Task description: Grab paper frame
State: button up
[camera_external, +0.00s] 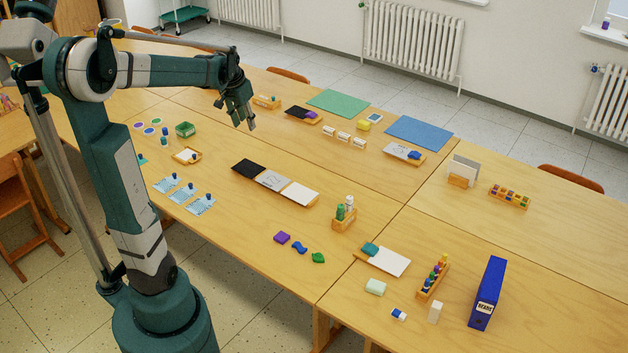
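My gripper (237,116) hangs above the far left part of the joined tables, fingers pointing down. Its fingers look spread apart and nothing shows between them. I cannot tell for sure which thing is the paper frame. A wooden holder (458,181) with upright white and grey sheets (465,167) stands on the far right table, well away from my gripper. A long wooden tray with black (249,168), grey (272,180) and white (300,193) sheets lies flat at mid-table, nearer my gripper. Another tray (360,256) holds a white sheet (389,261) and a teal block.
A tall blue binder (487,293) and a wooden rack of coloured pegs (433,278) stand at the front right. A holder with bottles (344,217) stands near the table centre. Green (338,103) and blue (419,132) mats lie at the back. Bare tabletop lies between the groups.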

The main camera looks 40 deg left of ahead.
jog(key=w+a+f+g, duration=0.1)
jog(key=w+a+f, duration=0.1)
jog(key=a, duration=0.3)
jog(key=w+a+f, duration=0.2)
jog(key=w+a, duration=0.1)
jog(key=a, duration=0.3)
jog(key=g+h, duration=0.1)
jog(key=g, duration=0.2)
send_near(193, 155)
jog(key=shift+d+f, duration=0.1)
jog(key=shift+d, duration=0.1)
jog(key=shift+s+a+f, duration=0.1)
jog(key=shift+a+f, duration=0.15)
jog(key=shift+f, duration=0.05)
jog(key=shift+f, duration=1.3)
